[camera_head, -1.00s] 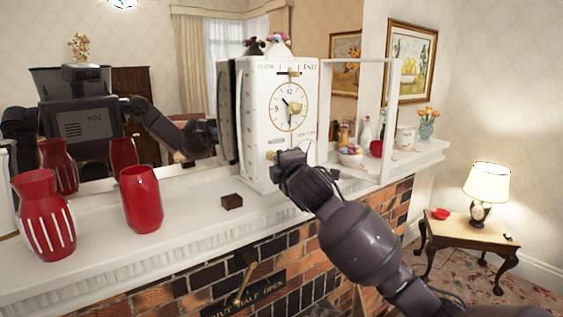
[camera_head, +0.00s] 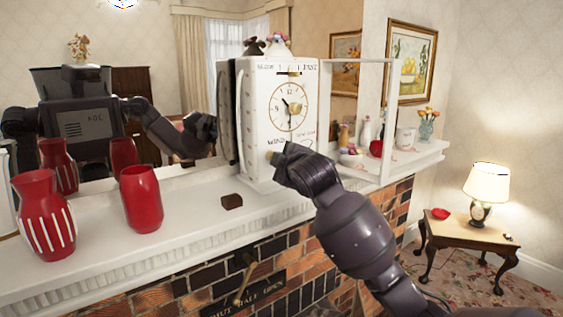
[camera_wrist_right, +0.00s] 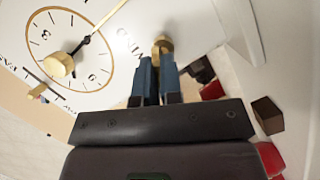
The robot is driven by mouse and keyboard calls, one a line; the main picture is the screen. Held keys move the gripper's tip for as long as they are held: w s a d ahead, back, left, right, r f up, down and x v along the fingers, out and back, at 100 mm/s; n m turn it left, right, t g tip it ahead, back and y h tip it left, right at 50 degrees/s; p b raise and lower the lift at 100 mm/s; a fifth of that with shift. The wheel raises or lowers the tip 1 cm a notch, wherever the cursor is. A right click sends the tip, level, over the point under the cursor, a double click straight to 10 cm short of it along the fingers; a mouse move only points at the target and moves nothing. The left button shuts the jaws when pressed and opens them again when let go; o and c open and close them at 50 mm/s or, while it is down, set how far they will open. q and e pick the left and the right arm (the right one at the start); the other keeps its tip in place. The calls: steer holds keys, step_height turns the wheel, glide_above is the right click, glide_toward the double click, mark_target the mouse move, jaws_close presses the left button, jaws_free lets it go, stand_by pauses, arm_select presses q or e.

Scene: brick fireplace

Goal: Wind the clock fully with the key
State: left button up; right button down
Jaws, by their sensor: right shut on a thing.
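The white clock (camera_head: 255,115) stands upright on the mantel against the mirror. Its round dial (camera_head: 289,106) has a gold ring and a brass knob at the centre; the dial also shows in the right wrist view (camera_wrist_right: 95,75). A brass key (camera_wrist_right: 162,44) sits at the lower clock face. My right gripper (camera_wrist_right: 159,62) is shut on the key, with its blue-grey fingers around the brass end. In the head view this gripper (camera_head: 279,157) is at the clock's lower front and partly hides that area. My left gripper is not in view.
Two red vases (camera_head: 141,198) (camera_head: 46,215) and a small brown block (camera_head: 232,201) stand on the mantel left of the clock. A bowl, a cup (camera_head: 405,137) and a flower vase (camera_head: 427,128) are on the right. The mirror behind reflects my body.

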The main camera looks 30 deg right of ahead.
steer(key=m, duration=0.1)
steer(key=m+y, duration=0.1)
steer(key=m, duration=0.1)
steer(key=shift+w+r+g, duration=0.1)
steer(key=shift+r+g, duration=0.2)
steer(key=shift+r, duration=0.05)
steer(key=shift+d+r+m+y, duration=0.15)
steer(key=shift+m+y, duration=0.15)
steer(key=shift+m, duration=0.3)
steer(key=shift+d+m+g+y, duration=0.1)
steer(key=shift+m+g+y, duration=0.3)
steer(key=shift+m, duration=0.7)
steer(key=shift+w+d+m+y, duration=0.15)
steer(key=shift+m+y, duration=0.55)
steer(key=shift+m, duration=0.5)
steer(key=c, duration=1.2)
jaws_free()
steer(key=shift+w+f, duration=0.2)
steer(key=shift+f, duration=0.05)
steer(key=shift+o, duration=0.2)
steer(key=shift+s, duration=0.15)
